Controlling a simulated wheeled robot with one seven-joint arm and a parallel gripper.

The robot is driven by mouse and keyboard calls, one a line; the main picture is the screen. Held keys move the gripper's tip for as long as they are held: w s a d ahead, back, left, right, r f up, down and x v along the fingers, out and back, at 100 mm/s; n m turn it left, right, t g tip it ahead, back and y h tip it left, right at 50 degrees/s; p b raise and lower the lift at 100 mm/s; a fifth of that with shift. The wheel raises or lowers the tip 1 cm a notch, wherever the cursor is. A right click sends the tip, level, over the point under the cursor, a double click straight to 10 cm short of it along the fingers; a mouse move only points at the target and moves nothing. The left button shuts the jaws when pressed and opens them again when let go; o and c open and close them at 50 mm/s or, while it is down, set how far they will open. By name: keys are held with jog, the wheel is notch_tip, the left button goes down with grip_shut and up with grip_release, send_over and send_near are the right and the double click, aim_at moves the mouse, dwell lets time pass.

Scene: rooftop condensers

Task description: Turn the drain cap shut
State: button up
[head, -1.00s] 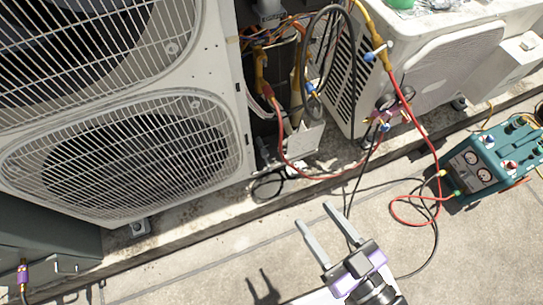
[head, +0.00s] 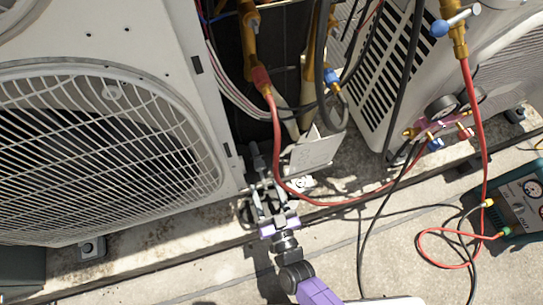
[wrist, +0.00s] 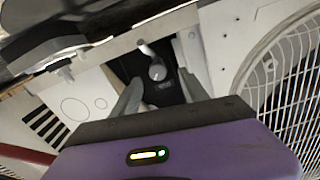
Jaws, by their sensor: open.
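A grey round cap with a short bar-like stub (wrist: 157,72) shows in the wrist view against a dark opening. I take it for the drain cap. In the head view a grey fitting (head: 257,160), likely the same part, sits low at the corner of the left condenser. My gripper (head: 266,190) is open, its fingers pointing up the picture towards that fitting. In the wrist view the two fingers (wrist: 160,82) stand on either side of the cap, with nothing held. I cannot tell whether they touch it or how far the cap is turned.
The left condenser (head: 165,70) and the slatted right unit (head: 378,75) flank the gap. A red hose (head: 335,203) loops just right of my gripper, near a hanging white panel (head: 312,153). A teal gauge case (head: 513,228) stands at right.

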aim_at(261, 169)
jog(key=b+x, duration=0.1)
jog(key=x, duration=0.1)
jog(key=b+x, duration=0.1)
jog(key=x, duration=0.4)
jog(key=shift+w+d+r+b, duration=0.15)
jog(key=shift+w+r+b, duration=0.15)
jog(key=shift+w+b, duration=0.15)
grip_shut()
